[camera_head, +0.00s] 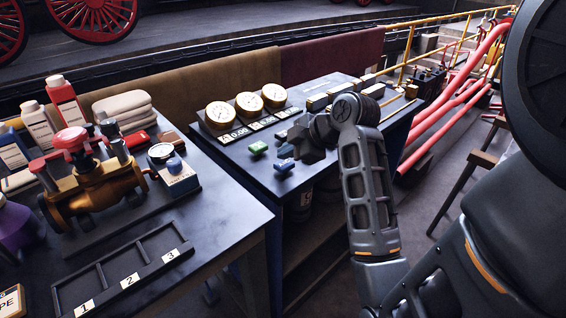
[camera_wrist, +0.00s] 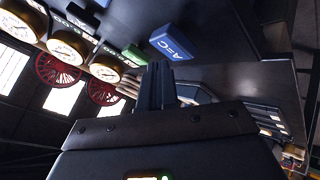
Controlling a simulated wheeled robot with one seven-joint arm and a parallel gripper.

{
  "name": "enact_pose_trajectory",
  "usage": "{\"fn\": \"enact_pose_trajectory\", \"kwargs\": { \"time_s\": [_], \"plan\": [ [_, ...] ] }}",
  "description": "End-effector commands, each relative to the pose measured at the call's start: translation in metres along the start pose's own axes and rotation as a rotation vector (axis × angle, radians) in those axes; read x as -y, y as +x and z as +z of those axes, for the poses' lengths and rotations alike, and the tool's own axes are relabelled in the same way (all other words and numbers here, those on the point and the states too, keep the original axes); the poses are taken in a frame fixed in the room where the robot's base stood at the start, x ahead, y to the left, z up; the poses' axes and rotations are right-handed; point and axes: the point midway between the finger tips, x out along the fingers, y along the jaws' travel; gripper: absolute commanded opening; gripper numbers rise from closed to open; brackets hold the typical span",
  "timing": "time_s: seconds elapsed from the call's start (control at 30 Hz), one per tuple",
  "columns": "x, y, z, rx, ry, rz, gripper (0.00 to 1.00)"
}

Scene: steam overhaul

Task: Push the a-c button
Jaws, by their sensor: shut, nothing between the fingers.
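The a-c button is a blue block with white lettering that looks like "A=C" (camera_wrist: 172,42), on the dark bench in the wrist view. In the head view, a blue block (camera_head: 284,165) sits at the bench's front edge, with more blue just behind it; its lettering cannot be read there. My gripper (camera_wrist: 157,68) is shut and empty, its fingertips beside the lettered block's lower edge in the picture. I cannot tell whether they touch. In the head view my gripper (camera_head: 298,138) is dark and hangs close to the blue blocks, partly hiding the bench.
A green block (camera_head: 258,148) sits left of the blue ones, also in the wrist view (camera_wrist: 135,53). A brass valve (camera_head: 95,190) and a slotted tray (camera_head: 125,268) are on the left bench. Pink-red pipes (camera_head: 455,105) run at right.

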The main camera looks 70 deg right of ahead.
Motion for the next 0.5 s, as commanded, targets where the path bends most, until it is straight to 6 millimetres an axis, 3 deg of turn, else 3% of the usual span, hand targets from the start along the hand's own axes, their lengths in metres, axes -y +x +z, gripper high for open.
{"fn": "enact_pose_trajectory", "kwargs": {
  "time_s": [0.5],
  "plan": [
    [0.0045, 0.0058, 0.0043, 0.000, 0.000, -0.001, 0.00]
  ]
}}
